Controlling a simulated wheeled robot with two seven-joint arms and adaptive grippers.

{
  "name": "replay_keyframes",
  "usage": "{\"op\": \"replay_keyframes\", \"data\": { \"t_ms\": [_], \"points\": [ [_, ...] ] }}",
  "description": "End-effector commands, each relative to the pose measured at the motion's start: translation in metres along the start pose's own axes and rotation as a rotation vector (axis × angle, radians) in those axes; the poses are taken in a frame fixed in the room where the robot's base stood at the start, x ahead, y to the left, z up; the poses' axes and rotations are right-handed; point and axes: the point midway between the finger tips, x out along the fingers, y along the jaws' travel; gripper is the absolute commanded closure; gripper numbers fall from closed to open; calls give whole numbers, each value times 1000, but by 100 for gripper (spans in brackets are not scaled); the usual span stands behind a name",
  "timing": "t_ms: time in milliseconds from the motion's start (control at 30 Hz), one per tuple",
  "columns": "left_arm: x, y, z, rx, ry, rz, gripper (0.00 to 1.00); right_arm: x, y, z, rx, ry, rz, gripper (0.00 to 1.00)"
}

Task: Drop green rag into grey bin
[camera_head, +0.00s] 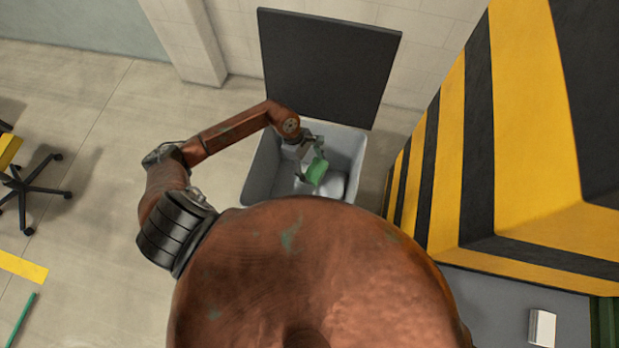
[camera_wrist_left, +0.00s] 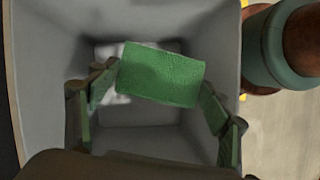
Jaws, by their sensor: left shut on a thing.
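The green rag (camera_head: 317,172) is a small folded block in my left gripper (camera_head: 309,160), over the opening of the grey bin (camera_head: 258,172). In the left wrist view the green rag (camera_wrist_left: 161,74) spans between the two green-padded fingers of the left gripper (camera_wrist_left: 160,98), and the grey walls of the bin (camera_wrist_left: 40,75) surround it. The gripper is shut on the rag. A whitish thing lies in the bin below the rag. My right gripper is not in view.
The bin's dark lid (camera_head: 328,65) stands open against the wall. A yellow-and-black striped structure (camera_head: 530,130) rises close on the right. A black chair base (camera_head: 32,188) is at the far left. The floor left of my arm is mostly clear.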

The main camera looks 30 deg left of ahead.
Motion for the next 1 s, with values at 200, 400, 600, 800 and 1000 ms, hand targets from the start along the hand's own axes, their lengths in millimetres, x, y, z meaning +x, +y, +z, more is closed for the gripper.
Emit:
{"op": "replay_keyframes", "data": {
  "t_ms": [200,400,600,800,1000],
  "points": [
    [-3,7,-37,-491,0,205,51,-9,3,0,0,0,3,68],
    [-7,10,-61,-742,1,310,51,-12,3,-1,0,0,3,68],
    [-6,10,-70,-813,1,337,51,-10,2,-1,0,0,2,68],
    [9,10,-76,-812,2,336,51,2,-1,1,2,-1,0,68],
    [32,10,-85,-812,2,334,51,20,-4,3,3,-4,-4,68]
  ]
}}
